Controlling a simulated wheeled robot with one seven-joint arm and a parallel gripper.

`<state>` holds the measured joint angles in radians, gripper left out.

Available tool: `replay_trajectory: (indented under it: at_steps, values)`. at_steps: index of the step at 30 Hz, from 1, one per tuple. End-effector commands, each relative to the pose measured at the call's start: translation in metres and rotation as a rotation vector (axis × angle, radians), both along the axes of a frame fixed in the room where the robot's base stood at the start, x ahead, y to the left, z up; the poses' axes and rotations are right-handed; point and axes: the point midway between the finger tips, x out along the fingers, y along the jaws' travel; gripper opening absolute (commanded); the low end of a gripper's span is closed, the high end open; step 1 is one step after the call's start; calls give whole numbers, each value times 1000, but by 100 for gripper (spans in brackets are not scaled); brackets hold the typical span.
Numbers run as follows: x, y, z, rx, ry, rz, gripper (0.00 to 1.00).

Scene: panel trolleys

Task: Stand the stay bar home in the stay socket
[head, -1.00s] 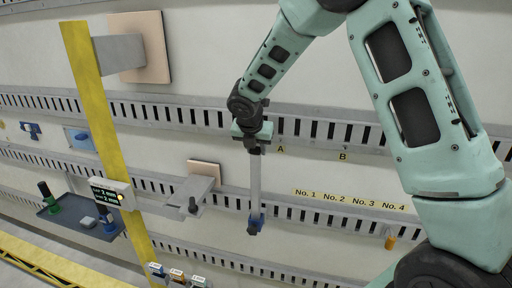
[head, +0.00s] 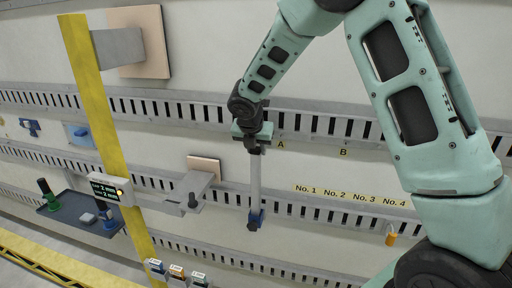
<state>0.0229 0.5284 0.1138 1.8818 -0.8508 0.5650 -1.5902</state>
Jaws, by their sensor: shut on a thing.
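The stay bar (head: 256,180) is a slim light-grey bar hanging nearly upright in the head view. My gripper (head: 254,145) is shut on its top end, just left of the yellow A label. A blue fitting (head: 255,219) at the bar's lower end looks like the stay socket. The bar meets or overlaps this fitting in the picture. I cannot tell how deep the bar sits in it. The fingertips are small and partly hidden by the gripper body.
A grey bracket with a dark knob (head: 193,201) juts out left of the bar. A yellow post (head: 98,110) carries a small display (head: 112,191). A dark tray (head: 78,213) stands farther left. An orange item (head: 391,239) hangs at right. Slotted rails cross the wall.

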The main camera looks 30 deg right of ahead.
Motion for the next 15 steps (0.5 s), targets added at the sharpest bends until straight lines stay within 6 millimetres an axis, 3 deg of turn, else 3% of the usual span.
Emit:
replay_trajectory:
  at_steps: [11,12,14,15]
  values:
    - [0,0,-9,-1,-1,0,0]
    - [0,0,-8,-1,-1,0,39]
    - [0,0,-8,-1,-1,0,56]
    - [0,0,-8,-1,-1,0,56]
